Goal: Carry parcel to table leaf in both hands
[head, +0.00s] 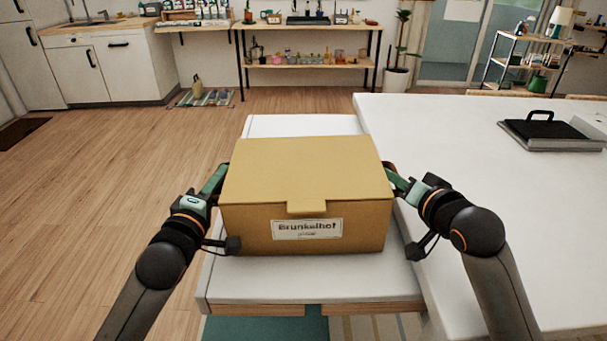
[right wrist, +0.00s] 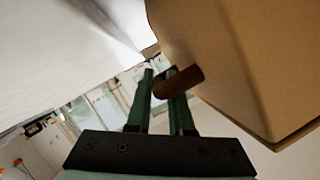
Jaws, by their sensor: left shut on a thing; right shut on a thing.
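The parcel (head: 306,185) is a closed tan cardboard box with a front flap and a white label. It is level over the white table leaf (head: 320,281), between my two arms. I cannot tell whether its underside touches the leaf. My left gripper (head: 222,178) is shut at the parcel's left side; its grip point is partly hidden by the box. My right gripper (head: 393,174) is shut at the right side. In the right wrist view, its green fingers (right wrist: 163,82) close on a brown handle (right wrist: 180,82) on the parcel's side (right wrist: 235,60).
The large white table (head: 450,145) adjoins the leaf on the right and carries a black-handled flat case (head: 550,132). Bare leaf shows behind and in front of the parcel. Wooden floor (head: 110,170) is open at the left; a shelf bench (head: 308,66) stands at the back.

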